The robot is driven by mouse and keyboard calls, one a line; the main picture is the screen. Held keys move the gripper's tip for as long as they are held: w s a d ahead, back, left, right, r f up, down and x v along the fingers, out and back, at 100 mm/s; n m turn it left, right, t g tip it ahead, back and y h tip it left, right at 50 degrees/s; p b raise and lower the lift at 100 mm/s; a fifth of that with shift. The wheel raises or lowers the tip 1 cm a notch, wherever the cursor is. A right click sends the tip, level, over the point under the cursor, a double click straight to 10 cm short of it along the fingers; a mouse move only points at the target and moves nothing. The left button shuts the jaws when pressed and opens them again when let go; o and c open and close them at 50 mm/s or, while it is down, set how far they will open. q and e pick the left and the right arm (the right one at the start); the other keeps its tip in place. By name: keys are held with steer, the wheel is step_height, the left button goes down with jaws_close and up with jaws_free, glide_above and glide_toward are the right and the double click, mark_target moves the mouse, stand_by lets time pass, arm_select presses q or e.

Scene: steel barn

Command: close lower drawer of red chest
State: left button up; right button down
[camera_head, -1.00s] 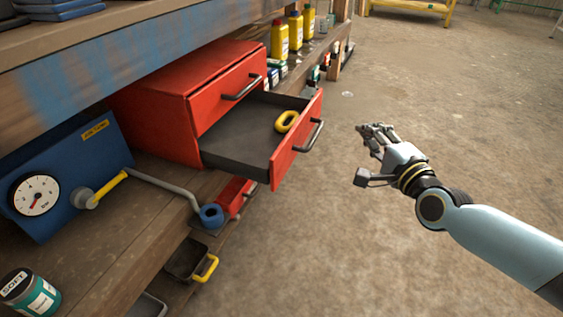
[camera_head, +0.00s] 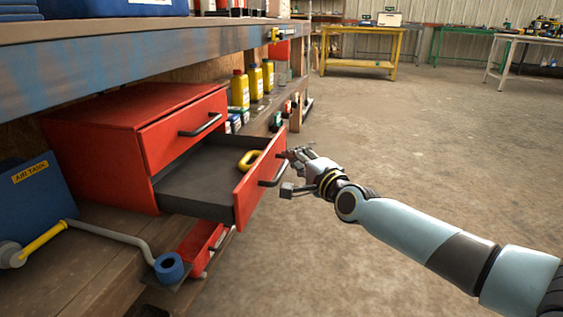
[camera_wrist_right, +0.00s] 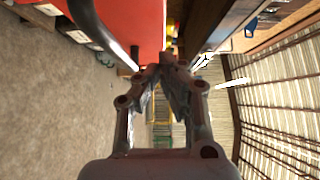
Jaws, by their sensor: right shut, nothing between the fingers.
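The red chest (camera_head: 95,165) stands on a wooden shelf under the bench at left in the head view. Its upper drawer (camera_head: 185,132) is shut. Its lower drawer (camera_head: 243,202) is pulled well out, with a yellow ring-like object (camera_head: 249,160) inside. My right gripper (camera_head: 297,152) is shut and empty, with its fingertips close to the right end of the lower drawer's front, near the dark handle (camera_head: 273,172). In the right wrist view a red panel (camera_wrist_right: 133,30) and a dark bar fill the upper part near the shut fingertips (camera_wrist_right: 162,68); I cannot tell if they touch. My left gripper is not in view.
Yellow bottles (camera_head: 240,90) stand behind the chest. A blue box (camera_head: 38,198) and a grey pipe with a blue end piece (camera_head: 169,266) are at the front left. The concrete floor (camera_head: 400,150) at right is clear, with tables far back.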

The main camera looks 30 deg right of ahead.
mark_target(272, 148)
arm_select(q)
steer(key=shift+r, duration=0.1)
arm_select(e)
steer(key=shift+w+a, duration=1.05)
steer(key=shift+w, duration=0.05)
steer(key=w+a, duration=0.3)
steer(key=w+a+b, duration=0.1)
steer(key=w+a, duration=0.2)
steer(key=w, duration=0.1)
steer(key=w+a, duration=0.3)
steer(key=w, duration=0.1)
steer(key=shift+w+a, duration=0.1)
steer(key=shift+a, duration=0.2)
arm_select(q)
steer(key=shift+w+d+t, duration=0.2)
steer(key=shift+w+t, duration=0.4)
